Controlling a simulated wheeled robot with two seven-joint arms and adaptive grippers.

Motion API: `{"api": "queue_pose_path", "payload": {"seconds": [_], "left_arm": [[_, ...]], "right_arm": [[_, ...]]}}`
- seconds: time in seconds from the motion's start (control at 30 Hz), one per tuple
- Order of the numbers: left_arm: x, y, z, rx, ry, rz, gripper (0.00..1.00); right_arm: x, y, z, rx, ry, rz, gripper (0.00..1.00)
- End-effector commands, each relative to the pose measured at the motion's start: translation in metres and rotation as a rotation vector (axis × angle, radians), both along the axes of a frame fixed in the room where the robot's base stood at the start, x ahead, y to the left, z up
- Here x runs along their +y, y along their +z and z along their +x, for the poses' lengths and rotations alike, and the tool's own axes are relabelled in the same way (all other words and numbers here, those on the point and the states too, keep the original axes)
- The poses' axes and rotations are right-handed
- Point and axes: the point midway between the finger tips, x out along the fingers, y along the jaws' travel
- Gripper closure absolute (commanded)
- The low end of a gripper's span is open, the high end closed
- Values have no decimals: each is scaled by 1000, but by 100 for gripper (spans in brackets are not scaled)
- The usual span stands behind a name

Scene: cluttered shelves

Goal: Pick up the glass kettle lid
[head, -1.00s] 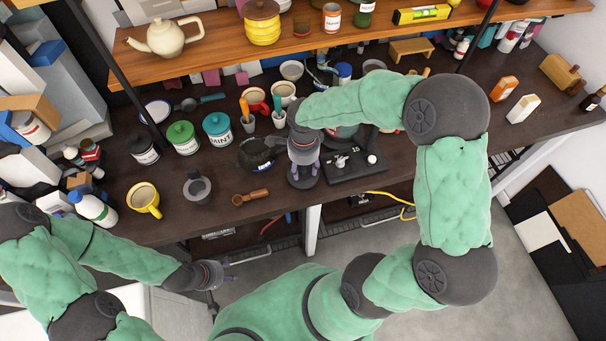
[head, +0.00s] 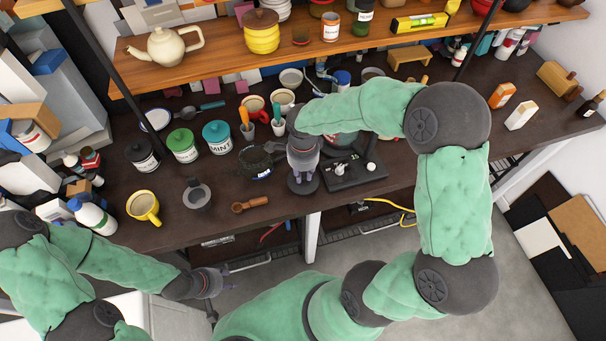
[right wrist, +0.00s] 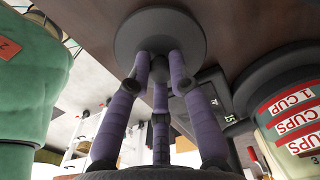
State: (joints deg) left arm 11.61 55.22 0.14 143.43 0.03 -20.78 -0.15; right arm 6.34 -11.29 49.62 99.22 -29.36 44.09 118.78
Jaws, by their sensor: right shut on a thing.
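The kettle lid (head: 303,186) is a dark round disc on the worktop's front part, partly hidden under my right gripper. In the right wrist view the lid (right wrist: 160,35) spans the upper middle. My right gripper (head: 302,175) points down, its purple fingers (right wrist: 160,75) shut around the middle of the disc. I cannot tell whether the lid touches the worktop. My left gripper (head: 222,283) is empty, low in front of the worktop, with its fingers apart.
A black device (head: 355,176) stands close to the right of the lid. A dark bowl-like vessel (head: 256,161) is to its left. A wooden scoop (head: 250,204), a grey cup (head: 197,194) and a yellow mug (head: 143,207) stand further left. A shelf (head: 300,50) runs above.

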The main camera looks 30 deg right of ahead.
Motion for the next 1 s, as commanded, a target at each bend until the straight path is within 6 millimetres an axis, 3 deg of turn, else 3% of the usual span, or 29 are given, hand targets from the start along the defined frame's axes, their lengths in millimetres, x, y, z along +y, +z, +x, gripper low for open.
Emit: {"api": "queue_pose_path", "payload": {"seconds": [0.17, 0.5, 0.8, 1.0], "left_arm": [[0, 7, 0, 0, 0, 0, 60], [0, 28, 0, 0, 0, 0, 60], [0, 37, 0, 0, 0, 0, 60], [0, 42, 0, 0, 0, 0, 60]], "right_arm": [[0, 24, 1, -3, 0, 0, 100], [12, 89, -51, -7, 0, 0, 100], [26, 111, -108, -2, 1, 1, 100], [31, 119, -128, -2, 0, 1, 100]]}}
